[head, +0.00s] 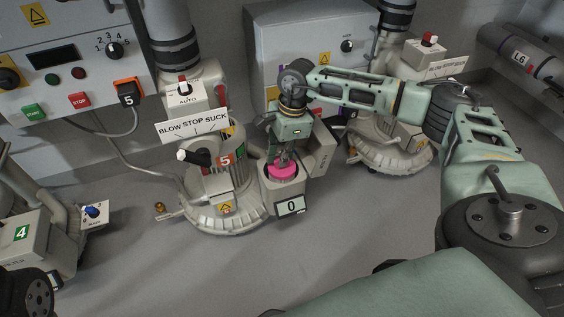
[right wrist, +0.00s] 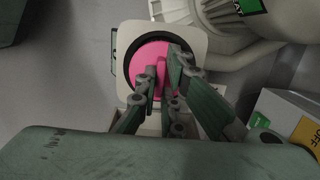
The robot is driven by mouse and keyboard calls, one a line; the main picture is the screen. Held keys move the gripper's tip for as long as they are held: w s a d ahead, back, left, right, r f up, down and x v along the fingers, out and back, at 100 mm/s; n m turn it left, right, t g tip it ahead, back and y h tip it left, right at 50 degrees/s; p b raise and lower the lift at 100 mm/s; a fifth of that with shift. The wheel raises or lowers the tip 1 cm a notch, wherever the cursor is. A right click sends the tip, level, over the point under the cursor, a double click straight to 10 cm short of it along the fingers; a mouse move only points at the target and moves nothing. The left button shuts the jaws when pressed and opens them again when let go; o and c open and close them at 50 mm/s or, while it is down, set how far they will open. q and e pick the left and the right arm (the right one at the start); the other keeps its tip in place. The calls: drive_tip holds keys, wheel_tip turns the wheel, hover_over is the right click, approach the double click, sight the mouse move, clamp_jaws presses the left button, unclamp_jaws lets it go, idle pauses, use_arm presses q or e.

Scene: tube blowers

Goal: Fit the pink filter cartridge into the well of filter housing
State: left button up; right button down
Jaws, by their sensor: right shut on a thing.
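The pink filter cartridge (head: 283,172) is a round pink disc with a raised grip. It sits in the round dark-rimmed well of the filter housing (head: 268,199), a pale box with a "0" plate on its front. My right gripper (head: 284,158) is above it with its fingers shut on the grip. In the right wrist view the cartridge (right wrist: 150,62) lies within the dark ring of the housing (right wrist: 123,92), and my right gripper (right wrist: 160,82) covers part of it. How deep it sits I cannot tell. My left gripper is not clearly in view.
The blower numbered 5 (head: 225,205) stands left of the housing, with a black lever and a "BLOW STOP SUCK" sign (head: 194,125). A second blower (head: 385,165) stands behind at right. Unit 4 (head: 35,235) is at far left. The front floor is clear.

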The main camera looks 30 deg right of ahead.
drive_tip(key=shift+f, duration=0.45)
drive_tip(key=c, duration=1.9)
unclamp_jaws()
